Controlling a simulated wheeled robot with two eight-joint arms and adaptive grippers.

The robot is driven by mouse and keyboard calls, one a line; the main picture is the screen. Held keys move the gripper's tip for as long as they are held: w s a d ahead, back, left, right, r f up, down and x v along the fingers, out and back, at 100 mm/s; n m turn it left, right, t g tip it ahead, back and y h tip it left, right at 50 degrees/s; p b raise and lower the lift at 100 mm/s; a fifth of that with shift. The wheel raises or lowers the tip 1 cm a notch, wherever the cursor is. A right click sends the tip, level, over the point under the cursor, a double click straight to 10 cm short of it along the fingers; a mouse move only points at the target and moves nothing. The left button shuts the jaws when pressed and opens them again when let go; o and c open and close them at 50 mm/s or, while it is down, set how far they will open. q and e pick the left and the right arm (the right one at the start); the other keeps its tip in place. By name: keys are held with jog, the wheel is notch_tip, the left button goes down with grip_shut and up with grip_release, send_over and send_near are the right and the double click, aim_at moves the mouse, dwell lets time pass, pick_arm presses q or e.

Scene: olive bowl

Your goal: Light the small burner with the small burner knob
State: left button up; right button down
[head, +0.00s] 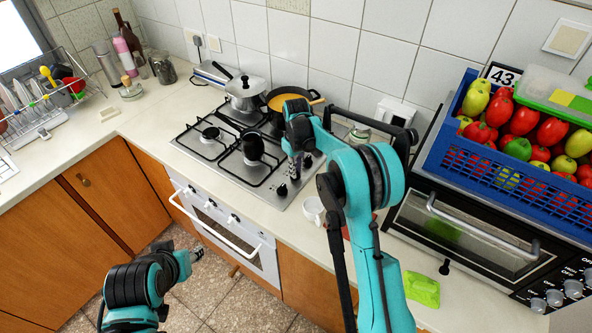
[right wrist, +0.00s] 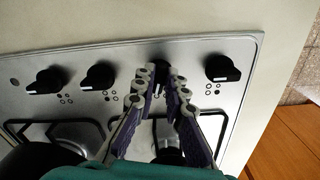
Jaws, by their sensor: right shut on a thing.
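The steel gas hob (head: 200,152) has a row of black knobs along its right edge. In the right wrist view, my right gripper (right wrist: 158,78) has its fingertips closed around one knob (right wrist: 158,62), second from the right, partly hidden between them. A free knob (right wrist: 222,68) is to its right, and two more (right wrist: 98,75) are to its left. In the head view my right gripper (head: 295,170) is over this row. A front burner (head: 252,147) and a left burner (head: 210,133) show no flame. I cannot tell which knob is the small burner's. My left gripper (head: 197,255) is low before the cabinets, away from the hob.
A lidded pot (head: 245,92) and an orange pan (head: 290,98) stand on the back of the hob. A white cup (head: 313,210) is right of the hob. A toaster oven (head: 455,235) with a blue crate of fruit (head: 500,172) stands farther right.

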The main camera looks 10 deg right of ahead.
jog(key=shift+n, duration=1.1)
jog(key=c, duration=1.6)
grip_release()
jog(key=shift+o, duration=0.2)
notch_tip(320, 180, up, 12)
